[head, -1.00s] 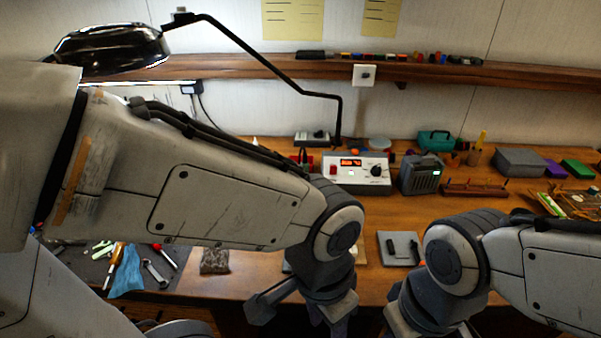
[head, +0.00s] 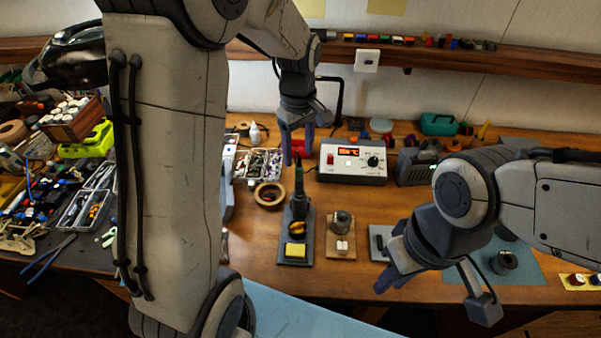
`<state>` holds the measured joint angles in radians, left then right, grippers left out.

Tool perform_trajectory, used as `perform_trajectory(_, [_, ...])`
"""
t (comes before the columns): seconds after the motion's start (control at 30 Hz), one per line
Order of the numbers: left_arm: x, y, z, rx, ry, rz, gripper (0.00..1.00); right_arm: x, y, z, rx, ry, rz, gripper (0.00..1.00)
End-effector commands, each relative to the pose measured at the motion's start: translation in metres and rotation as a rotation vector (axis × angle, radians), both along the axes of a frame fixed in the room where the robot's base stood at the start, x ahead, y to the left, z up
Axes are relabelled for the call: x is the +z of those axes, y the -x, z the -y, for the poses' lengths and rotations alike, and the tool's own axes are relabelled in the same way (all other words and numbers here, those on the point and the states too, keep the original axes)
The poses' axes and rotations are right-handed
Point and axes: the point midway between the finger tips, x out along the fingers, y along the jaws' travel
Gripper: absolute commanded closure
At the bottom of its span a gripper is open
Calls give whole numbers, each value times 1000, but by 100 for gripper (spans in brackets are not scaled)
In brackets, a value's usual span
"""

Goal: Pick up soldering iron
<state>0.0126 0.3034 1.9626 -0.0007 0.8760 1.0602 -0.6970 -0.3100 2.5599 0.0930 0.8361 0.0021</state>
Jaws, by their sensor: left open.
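The soldering iron (head: 299,176) stands upright in its dark stand (head: 299,212) on the wooden bench, with its handle pointing up. A yellow sponge (head: 295,250) sits at the stand's front. My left gripper (head: 297,158) points down with its blue fingers apart, at the top of the iron's handle. I cannot tell whether the fingers are around the handle or behind it. My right gripper (head: 385,283) hangs over the front of the bench, and its fingers look empty from here; their gap is not clear.
The soldering station (head: 352,162) with a lit display stands right of the iron. A tape roll (head: 269,195) and parts trays (head: 262,164) are on the left. A small wooden block with a tin (head: 341,225) sits right of the stand. The shelf (head: 450,62) runs behind.

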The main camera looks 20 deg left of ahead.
Motion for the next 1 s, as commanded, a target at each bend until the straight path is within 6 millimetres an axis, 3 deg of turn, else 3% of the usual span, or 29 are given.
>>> perform_trajectory(0.1, [-20,2,1,-3,0,-4,36,5,0,0,1,0,0,75])
perform_trajectory(0.37, [-41,2,1,-5,0,-4,36,12,0,0,2,0,0,75])
perform_trajectory(0.6, [-76,3,1,-6,0,-6,36,29,0,0,5,0,0,75])
perform_trajectory(0.93, [-87,2,1,-7,0,1,36,29,0,0,6,0,1,75])
perform_trajectory(0.97, [-87,2,1,-7,0,1,40,29,0,0,6,0,1,75])
perform_trajectory(1.0, [-87,2,1,-7,0,1,56,29,0,0,6,0,1,75])
